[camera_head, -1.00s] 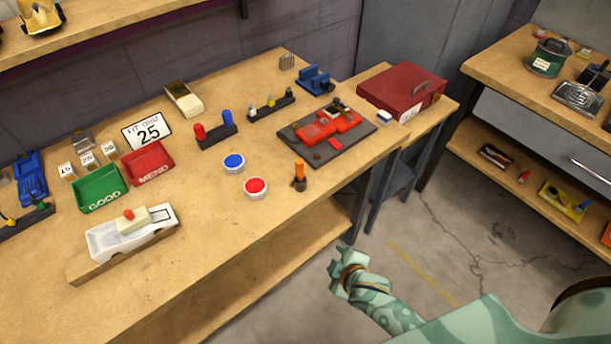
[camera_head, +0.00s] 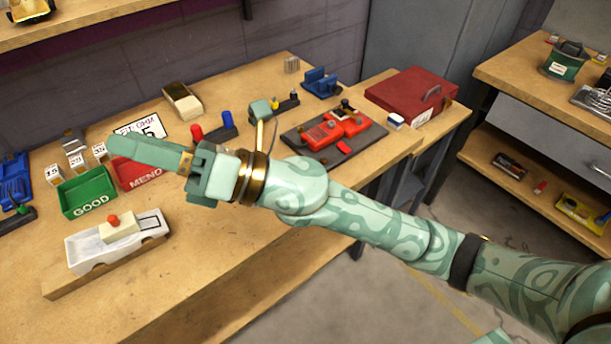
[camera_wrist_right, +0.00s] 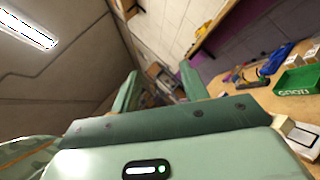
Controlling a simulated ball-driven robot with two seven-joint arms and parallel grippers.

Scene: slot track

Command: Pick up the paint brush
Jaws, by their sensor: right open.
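I cannot make out a paint brush for certain in either present view. A small upright thing with an orange top and dark base, seen earlier near the bench's front right, is hidden behind my right arm. My right gripper (camera_head: 122,148) is above the left part of the bench, over the red MEND tray (camera_head: 134,176). In the right wrist view its two fingers (camera_wrist_right: 158,82) stand apart with nothing between them. My left gripper is not in view.
The green GOOD tray (camera_head: 88,193) and a white tray (camera_head: 84,252) on a wooden board lie at the bench's left. A red controller (camera_head: 322,135) lies on a dark board beyond my arm. A red case (camera_head: 405,92) sits at right. The front bench middle (camera_head: 225,235) is bare.

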